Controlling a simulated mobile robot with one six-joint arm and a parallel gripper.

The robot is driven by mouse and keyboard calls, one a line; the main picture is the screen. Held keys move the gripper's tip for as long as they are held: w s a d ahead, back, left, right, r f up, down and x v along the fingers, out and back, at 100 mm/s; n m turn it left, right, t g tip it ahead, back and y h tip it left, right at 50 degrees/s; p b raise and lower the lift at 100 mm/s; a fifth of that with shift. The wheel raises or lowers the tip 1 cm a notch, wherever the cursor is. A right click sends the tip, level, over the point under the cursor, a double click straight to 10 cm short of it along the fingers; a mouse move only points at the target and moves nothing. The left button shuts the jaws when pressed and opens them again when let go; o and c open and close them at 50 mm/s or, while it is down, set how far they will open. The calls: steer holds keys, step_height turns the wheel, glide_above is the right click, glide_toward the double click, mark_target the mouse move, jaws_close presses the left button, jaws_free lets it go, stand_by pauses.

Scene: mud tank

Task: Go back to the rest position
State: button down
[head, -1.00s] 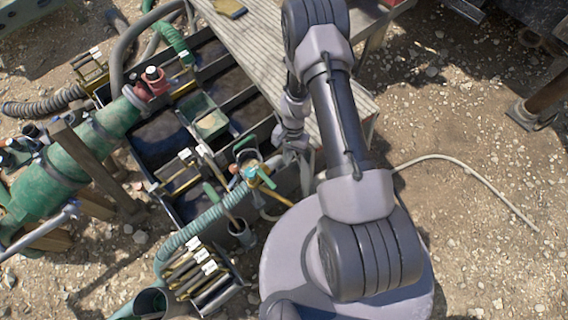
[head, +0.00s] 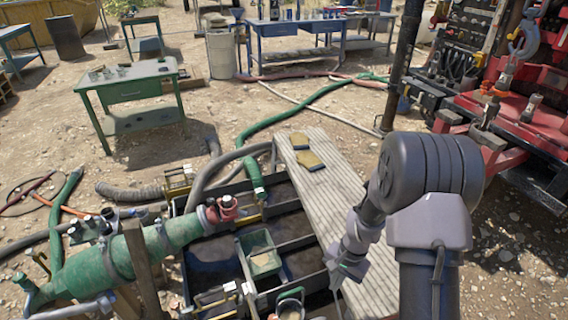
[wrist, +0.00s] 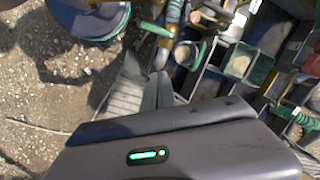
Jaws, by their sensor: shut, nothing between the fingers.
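My arm reaches in from the right of the head view. My gripper (head: 343,273) hangs over the edge between the mud tank (head: 222,262) and the plank walkway (head: 345,205). In the wrist view my gripper (wrist: 158,92) shows two grey fingers close together with nothing between them. The tank's dark compartments lie to the left of my gripper in the head view. A green tray (head: 263,262) of sandy material sits across the tank's dividers. It also shows in the wrist view (wrist: 260,68).
A green pipe with a red fitting (head: 221,209) runs into the tank's left side. Yellow gloves (head: 304,154) lie on the walkway. A green table (head: 130,90) and a blue table (head: 292,30) stand farther back. Red machinery (head: 520,125) is at right. Hoses cross the gravel.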

steer(key=s+a+r+n+t, duration=0.1)
steer(key=s+a+r+t, duration=0.15)
steer(key=r, duration=0.95)
steer(key=s+a+r+n+t, duration=0.15)
steer(key=s+r, duration=0.25)
steer(key=r, duration=0.9)
steer(key=s+a+r+t, duration=0.1)
steer(key=s+r, duration=0.2)
steer(key=s, duration=0.3)
steer(key=s+a+r+t, duration=0.1)
steer(key=s+a+r, duration=0.1)
steer(key=s+r, duration=0.2)
steer(key=shift+s+a+r+n, duration=0.25)
steer(key=shift+s+n, duration=0.2)
steer(key=shift+s, duration=0.7)
